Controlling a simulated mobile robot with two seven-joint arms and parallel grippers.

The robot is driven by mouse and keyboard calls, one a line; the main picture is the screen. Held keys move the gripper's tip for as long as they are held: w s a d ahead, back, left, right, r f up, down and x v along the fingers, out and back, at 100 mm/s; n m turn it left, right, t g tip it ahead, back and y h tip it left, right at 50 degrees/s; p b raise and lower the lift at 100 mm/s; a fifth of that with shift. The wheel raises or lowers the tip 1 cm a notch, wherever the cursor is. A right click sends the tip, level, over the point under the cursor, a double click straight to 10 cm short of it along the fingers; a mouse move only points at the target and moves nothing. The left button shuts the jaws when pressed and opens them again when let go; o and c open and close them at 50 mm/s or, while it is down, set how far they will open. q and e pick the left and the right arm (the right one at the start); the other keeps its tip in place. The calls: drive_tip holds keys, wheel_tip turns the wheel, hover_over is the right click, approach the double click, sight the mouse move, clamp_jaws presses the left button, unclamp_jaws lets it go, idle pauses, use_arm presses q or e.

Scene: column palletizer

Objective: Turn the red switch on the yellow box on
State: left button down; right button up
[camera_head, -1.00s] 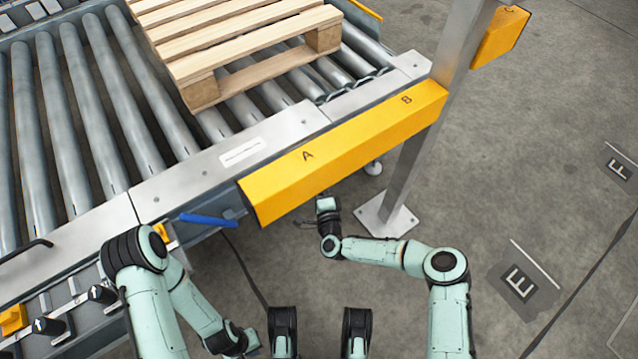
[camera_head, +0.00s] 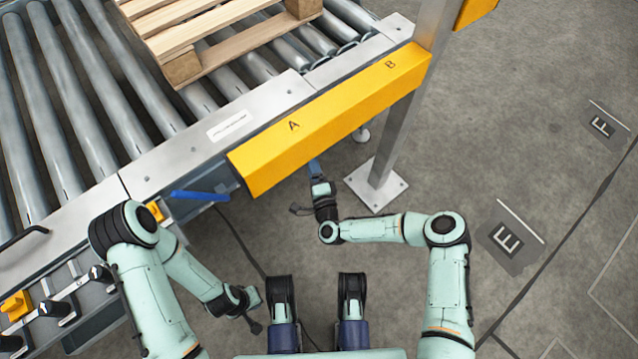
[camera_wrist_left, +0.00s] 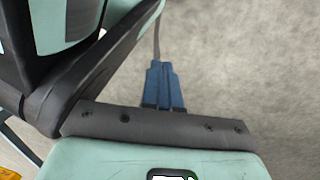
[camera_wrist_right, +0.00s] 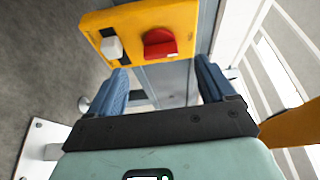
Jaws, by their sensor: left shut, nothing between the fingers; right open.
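In the right wrist view, a yellow box (camera_wrist_right: 182,18) carries a red switch (camera_wrist_right: 159,43) and, left of it, a white switch (camera_wrist_right: 112,48). My right gripper (camera_wrist_right: 161,68) is open, its blue fingers spread either side of the red switch's line, with nothing between them; contact cannot be told. In the head view my right gripper (camera_head: 315,168) points at the long yellow housing (camera_head: 330,115) marked A and B; the red switch is hidden there. My left gripper (camera_wrist_left: 164,85) is shut and empty, pointing at floor, away from the box.
A roller conveyor (camera_head: 95,95) with a wooden pallet (camera_head: 205,30) lies beyond the housing. A metal post (camera_head: 398,130) on a floor plate stands right of my right gripper. A blue bar (camera_head: 200,196) juts out near my left arm.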

use_arm(q)
drive_tip(key=shift+t, duration=0.8)
drive_tip(key=w+r, duration=0.1)
drive_tip(key=w+r+p, duration=0.1)
drive_tip(key=w, duration=0.1)
drive_tip(key=w+r, duration=0.1)
drive_tip(key=shift+w+d+r+p, duration=0.2)
drive_tip(key=shift+d+r+p, duration=0.1)
drive_tip(key=shift+p, duration=0.1)
use_arm(e)
drive_tip(key=v, duration=0.8)
